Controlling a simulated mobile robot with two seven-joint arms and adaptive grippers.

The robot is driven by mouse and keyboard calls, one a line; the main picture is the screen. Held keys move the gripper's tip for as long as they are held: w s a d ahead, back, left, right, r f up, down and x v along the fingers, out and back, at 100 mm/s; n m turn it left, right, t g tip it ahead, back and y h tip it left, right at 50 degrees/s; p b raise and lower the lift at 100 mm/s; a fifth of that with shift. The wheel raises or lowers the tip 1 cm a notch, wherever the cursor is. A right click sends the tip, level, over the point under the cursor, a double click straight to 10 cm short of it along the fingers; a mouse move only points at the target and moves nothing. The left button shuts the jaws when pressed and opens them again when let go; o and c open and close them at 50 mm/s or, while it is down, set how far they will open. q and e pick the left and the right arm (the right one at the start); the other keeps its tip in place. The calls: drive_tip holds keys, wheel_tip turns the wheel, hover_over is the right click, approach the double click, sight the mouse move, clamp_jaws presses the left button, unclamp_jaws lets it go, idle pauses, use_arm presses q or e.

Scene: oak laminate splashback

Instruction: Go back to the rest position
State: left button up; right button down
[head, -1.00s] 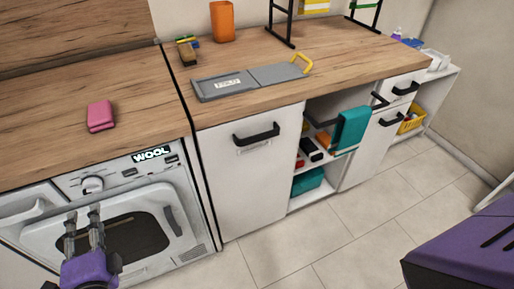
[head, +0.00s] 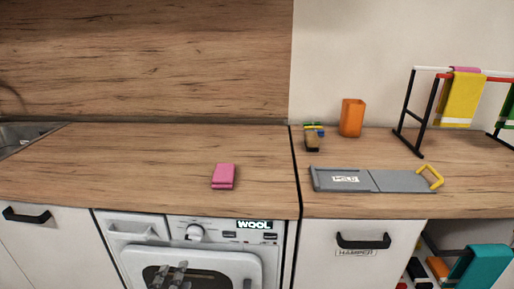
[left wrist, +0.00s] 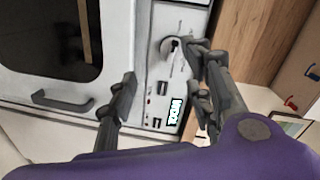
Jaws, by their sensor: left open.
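I cannot tell the exact gap to the machine. My right gripper is in neither view.
A sink (head: 25,135) is at far left.

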use_arm(q)
drive_tip(key=s+f+n+g, duration=0.5)
drive_tip(key=s+f+n, duration=0.5)
drive_tip(key=s+f, duration=0.65)
drive_tip(key=s+f+n+g+p, duration=0.1)
drive_tip(key=s+f+n+g, duration=0.1)
drive_tip(key=s, duration=0.9)
drive_tip(key=s+f+n+g, duration=0.2)
drive_tip(key=s+g, duration=0.1)
drive_tip(key=s, duration=0.8)
drive_tip(key=w+r+t+p, duration=0.1)
drive_tip(key=w+r+p, duration=0.3)
drive_tip(key=r+p, duration=0.9)
drive_tip(key=shift+w+d+t, duration=0.4)
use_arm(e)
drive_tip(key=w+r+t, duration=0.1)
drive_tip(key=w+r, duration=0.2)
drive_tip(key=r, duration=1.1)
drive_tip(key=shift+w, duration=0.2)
use_arm(q)
drive_tip(key=shift+r, duration=0.1)
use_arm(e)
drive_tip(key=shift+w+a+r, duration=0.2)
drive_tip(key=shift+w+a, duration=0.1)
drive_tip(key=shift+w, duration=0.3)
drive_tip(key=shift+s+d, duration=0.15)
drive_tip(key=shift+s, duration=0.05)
